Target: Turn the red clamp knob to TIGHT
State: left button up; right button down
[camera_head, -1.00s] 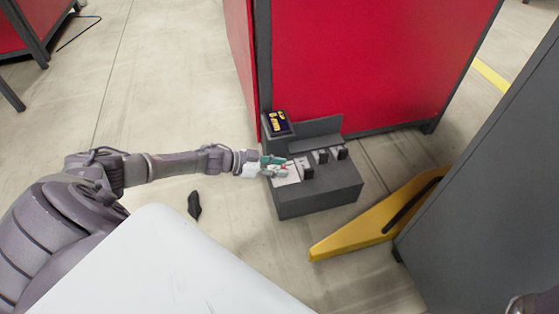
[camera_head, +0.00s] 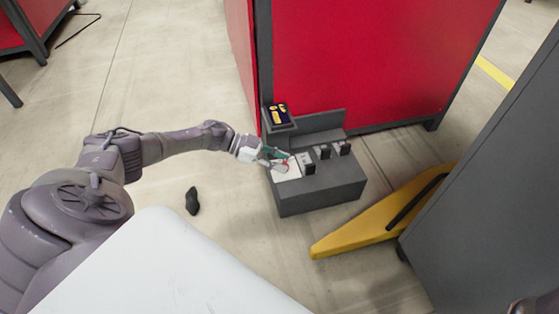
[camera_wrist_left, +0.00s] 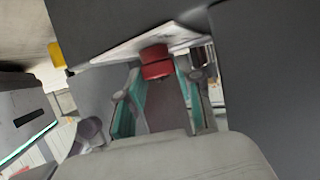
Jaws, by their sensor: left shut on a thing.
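The red clamp knob (camera_wrist_left: 155,62) shows large in the left wrist view, between the two green-sided fingers of my left gripper (camera_wrist_left: 162,82). The knob stands out from a white plate (camera_wrist_left: 120,47) on a dark face. In the head view my left gripper (camera_head: 279,159) is at the left end of the dark grey fixture, shut on the knob, which is mostly hidden by the fingers. The white plate (camera_head: 290,174) shows below them. Lettering and the knob's pointer are too small or hidden to read. My right gripper is not in view.
The grey fixture (camera_head: 325,191) carries several dark upright blocks right of the plate. A small panel with yellow marks (camera_head: 278,114) stands behind. A red cabinet (camera_head: 370,65) backs it, and a yellow wedge-shaped part (camera_head: 355,227) lies to the right.

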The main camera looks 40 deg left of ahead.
pick_arm(q)
jog(key=o, duration=1.2)
jog(key=shift+c, duration=0.2)
